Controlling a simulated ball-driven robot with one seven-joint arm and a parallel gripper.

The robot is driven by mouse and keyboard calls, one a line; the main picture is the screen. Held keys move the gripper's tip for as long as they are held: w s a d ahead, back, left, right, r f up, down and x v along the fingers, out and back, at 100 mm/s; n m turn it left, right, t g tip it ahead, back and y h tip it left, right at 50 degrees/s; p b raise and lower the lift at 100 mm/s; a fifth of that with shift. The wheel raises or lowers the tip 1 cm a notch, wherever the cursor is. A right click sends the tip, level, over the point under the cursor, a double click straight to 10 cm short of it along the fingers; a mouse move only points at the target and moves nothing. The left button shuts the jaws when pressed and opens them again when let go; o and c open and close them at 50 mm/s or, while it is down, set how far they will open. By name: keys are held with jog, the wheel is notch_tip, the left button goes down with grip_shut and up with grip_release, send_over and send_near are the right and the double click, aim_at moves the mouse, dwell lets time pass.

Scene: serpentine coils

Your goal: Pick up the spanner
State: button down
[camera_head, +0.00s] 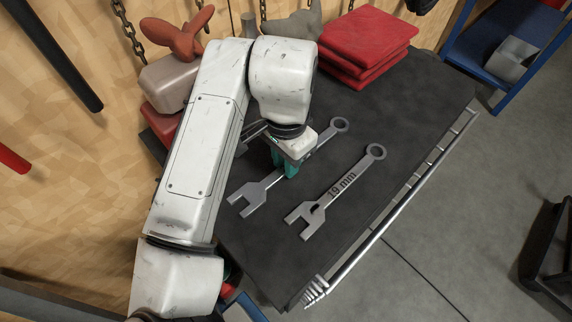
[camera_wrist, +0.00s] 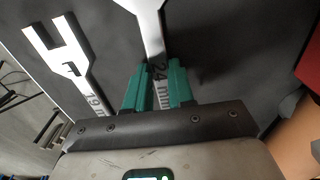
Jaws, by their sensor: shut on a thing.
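Two grey spanners lie side by side on the dark table top. The one marked 24 mm (camera_wrist: 150,30) is at my gripper (camera_wrist: 157,85), whose green fingers are shut on its handle from either side. In the head view the same spanner (camera_head: 262,188) shows its open jaw and its ring end, with my gripper (camera_head: 287,168) over the middle of its handle. The second spanner, marked 19 mm (camera_head: 338,190), lies apart to the right; it also shows in the wrist view (camera_wrist: 70,52). I cannot tell whether the held spanner touches the table.
The dark table (camera_head: 420,110) has a metal rail (camera_head: 400,205) along its right edge. Folded red cloths (camera_head: 368,38) are stacked at the back. A red-brown object (camera_head: 178,40) lies at the back left. A blue shelf unit (camera_head: 497,40) stands beyond. Bare table lies right of the spanners.

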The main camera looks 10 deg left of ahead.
jog(key=shift+r, duration=0.45)
notch_tip(320, 180, up, 2)
jog(key=shift+r+b, duration=0.15)
jog(key=shift+b, duration=0.4)
jog(key=s+d+r, duration=0.7)
jog(key=d+r, duration=0.2)
jog(key=d, duration=0.3)
jog(key=shift+s+r, duration=0.2)
jog(key=shift+r, duration=0.2)
